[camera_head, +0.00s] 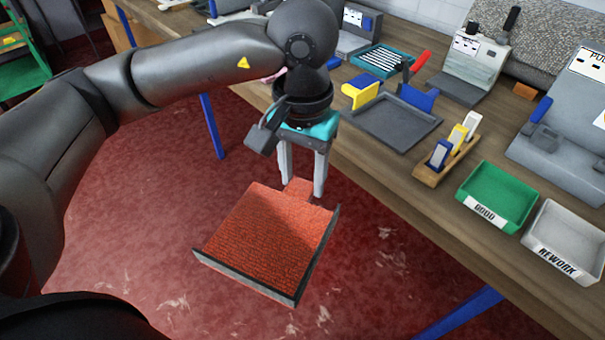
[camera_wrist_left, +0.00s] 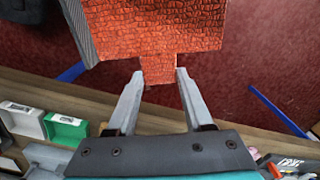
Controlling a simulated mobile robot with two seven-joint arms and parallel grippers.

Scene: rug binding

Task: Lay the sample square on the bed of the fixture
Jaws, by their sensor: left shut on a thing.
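The sample square (camera_head: 268,238) is an orange-red textured piece with dark grey strips along two of its edges. My left gripper (camera_head: 301,190) is shut on the small tab at its edge and holds it over the red floor, in front of the bench. The left wrist view shows the square (camera_wrist_left: 155,28) and its tab between the two fingertips (camera_wrist_left: 160,77). The fixture, a flat dark grey bed (camera_head: 392,124) with a yellow block, a blue block and a red handle, stands on the bench, right of the gripper. Its bed looks empty. My right gripper is not in view.
The wooden bench (camera_head: 370,172) runs diagonally on the right. On it are a wooden rack (camera_head: 434,174) with several upright pieces, a green bin (camera_head: 495,195), a white rework bin (camera_head: 560,242) and grey machines (camera_head: 478,62). A blue bench leg (camera_head: 211,126) stands behind my arm.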

